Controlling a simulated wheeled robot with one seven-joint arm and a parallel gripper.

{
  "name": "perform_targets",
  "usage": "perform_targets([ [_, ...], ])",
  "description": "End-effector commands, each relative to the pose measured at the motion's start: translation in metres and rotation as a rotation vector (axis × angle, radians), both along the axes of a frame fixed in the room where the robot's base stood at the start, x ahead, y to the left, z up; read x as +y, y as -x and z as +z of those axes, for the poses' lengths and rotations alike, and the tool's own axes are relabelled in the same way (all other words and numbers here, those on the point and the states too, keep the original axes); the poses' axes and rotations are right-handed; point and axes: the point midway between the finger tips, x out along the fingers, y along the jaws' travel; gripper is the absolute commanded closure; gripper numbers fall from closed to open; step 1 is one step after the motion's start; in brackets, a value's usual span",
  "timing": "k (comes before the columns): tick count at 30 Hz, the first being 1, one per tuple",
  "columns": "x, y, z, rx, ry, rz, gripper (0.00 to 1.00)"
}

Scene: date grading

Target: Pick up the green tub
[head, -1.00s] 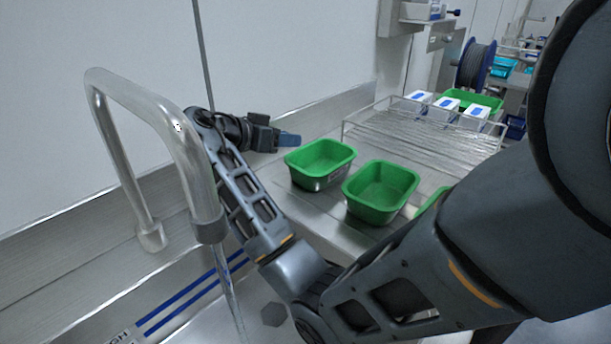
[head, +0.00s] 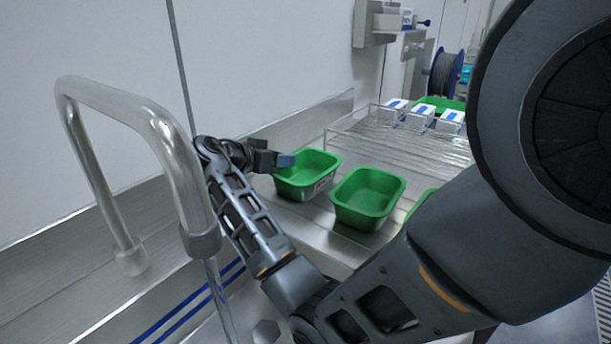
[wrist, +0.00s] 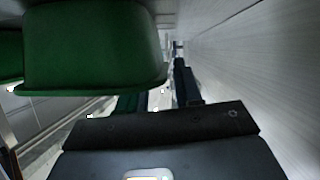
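Several open green tubs stand on the metal counter. The left green tub (head: 310,186) has a label on its side and stands upright and empty. A second empty green tub (head: 368,200) is just right of it; a third is mostly hidden behind my arm. My gripper (head: 285,160) is at the left tub's far left rim, its fingertips beside or just over the edge; contact cannot be told. In the wrist view a green tub (wrist: 90,50) fills the upper left. My gripper (wrist: 156,92) shows two dark fingers apart, with nothing seen held between them.
A wire rack (head: 385,150) with white-and-blue boxes (head: 421,118) stands beyond the tubs, with another green container (head: 440,104) behind. A tall metal faucet (head: 150,125) rises at the left, close to my arm. The wall (head: 270,70) runs close behind my gripper.

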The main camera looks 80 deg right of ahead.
Motion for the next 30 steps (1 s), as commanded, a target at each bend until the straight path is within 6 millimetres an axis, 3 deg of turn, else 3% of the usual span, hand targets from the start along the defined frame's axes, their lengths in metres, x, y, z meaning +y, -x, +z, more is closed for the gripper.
perform_targets([
  [9, -0.0051, 0.0034, -0.0035, -0.001, -0.001, 0.001, 0.66],
  [20, -0.0049, 0.0032, -0.0031, -0.001, -0.001, 0.001, 0.99],
  [30, -0.0049, 0.0031, -0.0027, 0.000, 0.000, 0.001, 1.00],
])
